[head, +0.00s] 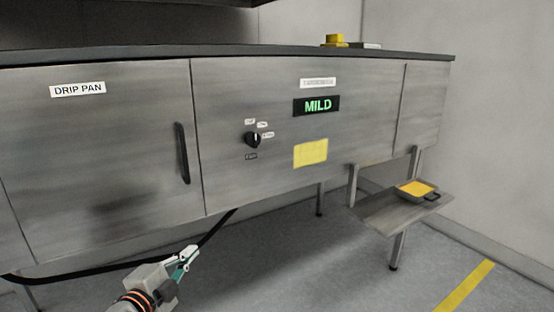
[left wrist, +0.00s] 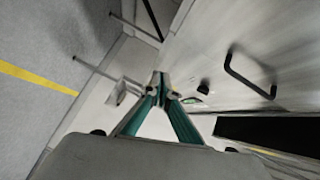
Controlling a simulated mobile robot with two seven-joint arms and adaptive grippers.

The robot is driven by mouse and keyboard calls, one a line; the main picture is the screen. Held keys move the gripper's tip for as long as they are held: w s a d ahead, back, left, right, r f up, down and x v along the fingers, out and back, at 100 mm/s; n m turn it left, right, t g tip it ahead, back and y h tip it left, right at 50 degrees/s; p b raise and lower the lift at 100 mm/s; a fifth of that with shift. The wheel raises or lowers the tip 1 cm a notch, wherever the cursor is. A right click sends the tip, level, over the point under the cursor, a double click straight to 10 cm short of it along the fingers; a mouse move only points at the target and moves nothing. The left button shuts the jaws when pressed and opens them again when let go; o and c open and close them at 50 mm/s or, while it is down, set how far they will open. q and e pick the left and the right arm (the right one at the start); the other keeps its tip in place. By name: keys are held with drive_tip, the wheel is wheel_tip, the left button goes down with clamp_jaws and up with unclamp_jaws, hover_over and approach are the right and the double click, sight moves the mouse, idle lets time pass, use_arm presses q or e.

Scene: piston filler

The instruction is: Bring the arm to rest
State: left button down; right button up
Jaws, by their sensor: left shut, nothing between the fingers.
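My left gripper (head: 188,259) is low in front of the steel machine, below the drip pan door, at the bottom of the head view. Its fingers are closed with nothing between them, and it is clear of the machine. In the left wrist view the gripper's fingertips (left wrist: 160,80) meet at the centre. My right gripper is not in view.
The steel cabinet (head: 240,180) has a DRIP PAN door with a black handle (head: 182,153), a black knob (head: 253,139) and a lit MILD display (head: 316,105). A low shelf (head: 385,213) at right holds a pan with yellow contents (head: 416,188). Floor in front is clear.

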use_arm(q)
drive_tip(key=s+d+f+n+g, duration=0.2)
drive_tip(key=s+f+n, duration=0.4)
drive_tip(key=s+f, duration=0.7)
drive_tip(key=s+d+f+n+g+y, duration=0.1)
drive_tip(key=s+f+n+g, duration=0.2)
drive_tip(key=s+f+n, duration=0.4)
drive_tip(key=s+f, duration=0.6)
drive_tip(key=f, duration=0.6)
drive_tip(key=shift+d+f, duration=0.2)
drive_tip(key=shift+d, duration=0.15)
drive_tip(key=shift+s, duration=0.1)
